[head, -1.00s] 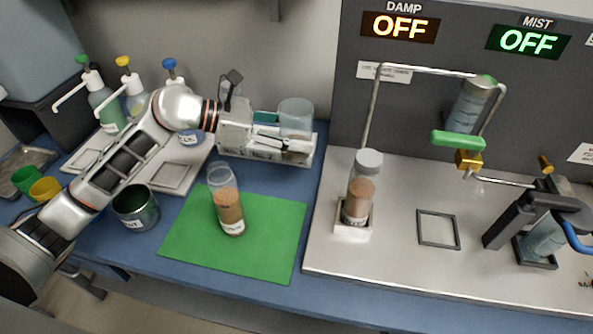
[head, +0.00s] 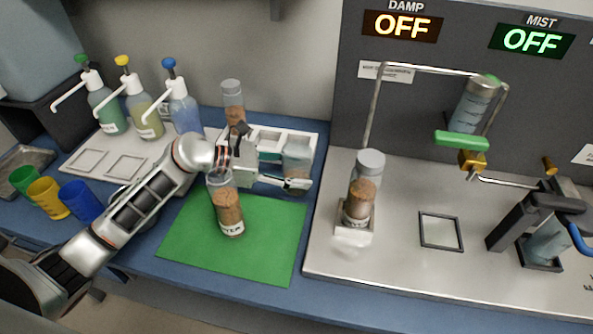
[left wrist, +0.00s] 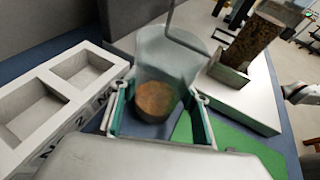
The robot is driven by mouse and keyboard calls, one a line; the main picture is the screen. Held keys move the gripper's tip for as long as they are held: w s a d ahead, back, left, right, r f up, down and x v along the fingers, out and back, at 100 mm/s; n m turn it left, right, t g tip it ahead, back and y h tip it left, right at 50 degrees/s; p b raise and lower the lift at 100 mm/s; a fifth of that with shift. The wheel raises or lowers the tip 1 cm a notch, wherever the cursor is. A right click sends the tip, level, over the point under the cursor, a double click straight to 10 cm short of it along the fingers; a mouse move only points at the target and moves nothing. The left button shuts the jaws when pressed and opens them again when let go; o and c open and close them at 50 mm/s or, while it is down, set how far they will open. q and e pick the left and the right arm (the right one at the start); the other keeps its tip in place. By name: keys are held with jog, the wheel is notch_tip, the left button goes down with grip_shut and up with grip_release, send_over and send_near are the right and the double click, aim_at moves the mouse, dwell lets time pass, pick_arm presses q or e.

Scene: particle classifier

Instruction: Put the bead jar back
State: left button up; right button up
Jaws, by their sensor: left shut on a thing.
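My left gripper (head: 284,170) is shut on a clear jar (head: 297,160) with a small amount of brown content at its bottom. The left wrist view shows the jar (left wrist: 165,75) between the green finger pads. It is beside the white rack (head: 300,137), at its near side; I cannot tell whether its base touches anything. The rack has empty slots, which show in the left wrist view (left wrist: 35,105). One jar with brown content (head: 232,100) stands at the rack's left end.
Another brown-filled jar (head: 229,212) stands on the green mat (head: 270,235). A further jar (head: 360,200) sits in a white holder on the steel plate (head: 400,265). Pump bottles (head: 185,108) and coloured cups (head: 80,200) are at left. The mat's right part is clear.

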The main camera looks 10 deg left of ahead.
pick_arm(q)
jog(key=shift+f, duration=0.15)
jog(key=o, duration=1.3)
jog(key=shift+o, duration=0.2)
jog(key=shift+r, duration=0.2)
jog(key=b+v, duration=0.1)
jog(key=v, duration=0.9)
jog(key=shift+s+a, duration=0.15)
jog(key=shift+a, duration=0.25)
jog(key=shift+s+a+r, duration=0.2)
jog(key=shift+a+r, duration=0.15)
jog(key=shift+a, duration=0.1)
